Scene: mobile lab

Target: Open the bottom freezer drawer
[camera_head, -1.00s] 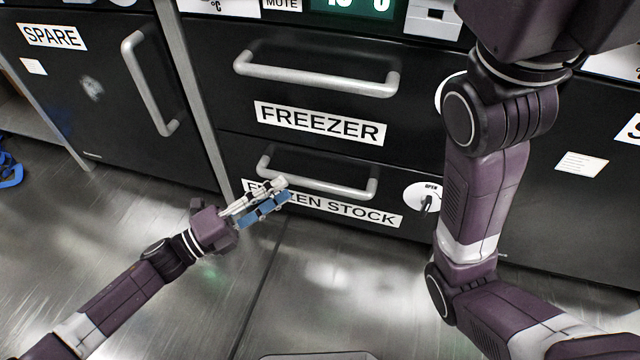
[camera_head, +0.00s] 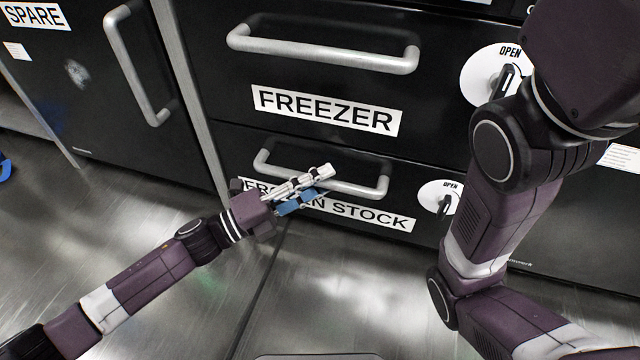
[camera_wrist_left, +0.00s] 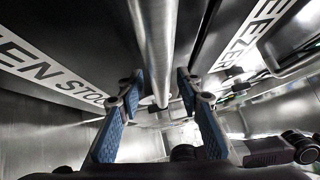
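The bottom freezer drawer (camera_head: 330,150) has a dark front with a "FROZEN STOCK" label (camera_head: 385,220) and looks closed. Its silver bar handle (camera_head: 365,190) runs across it above the label; the bar also shows in the left wrist view (camera_wrist_left: 157,50). My left gripper (camera_head: 318,184) is in front of the handle and hides part of the bar and label. In the left wrist view its two blue-padded fingers (camera_wrist_left: 158,95) are spread, with the bar lined up in the gap between them. I cannot tell whether they touch it. My right gripper is outside the views; only the right arm shows.
The upper "FREEZER" drawer (camera_head: 230,85) has its own handle (camera_head: 320,50) above. White dials marked "OPEN" sit beside the upper drawer (camera_head: 480,75) and bottom drawer (camera_head: 428,191). A "SPARE" door (camera_head: 85,110) stands left. The metal floor (camera_head: 340,300) in front is clear.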

